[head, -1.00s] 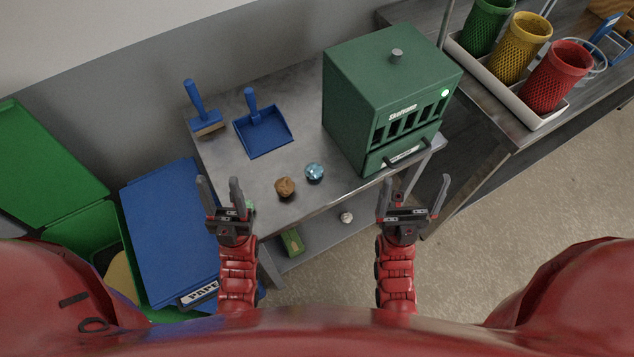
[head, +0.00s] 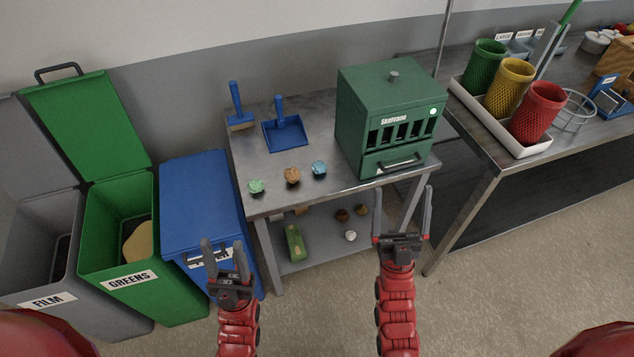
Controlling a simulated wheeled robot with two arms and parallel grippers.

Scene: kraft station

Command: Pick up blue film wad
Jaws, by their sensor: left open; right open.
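The blue film wad (head: 319,168) is a small crumpled light-blue ball on the steel table (head: 330,188). It lies near the table's front edge, left of the green machine and right of a brown wad (head: 292,175). My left gripper (head: 224,245) is open and empty, in front of the blue-lidded bin, lower left of the wad. My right gripper (head: 402,215) is open and empty, in front of the table's right side, lower right of the wad. Neither gripper touches the wad.
A green wad (head: 256,186) lies at the table's front left. A blue brush (head: 238,115) and blue dustpan (head: 285,134) lie behind. The green machine (head: 388,115) stands right. A lower shelf (head: 325,246) holds several wads and a green box (head: 295,242). Bins, including FILM (head: 45,300), stand left.

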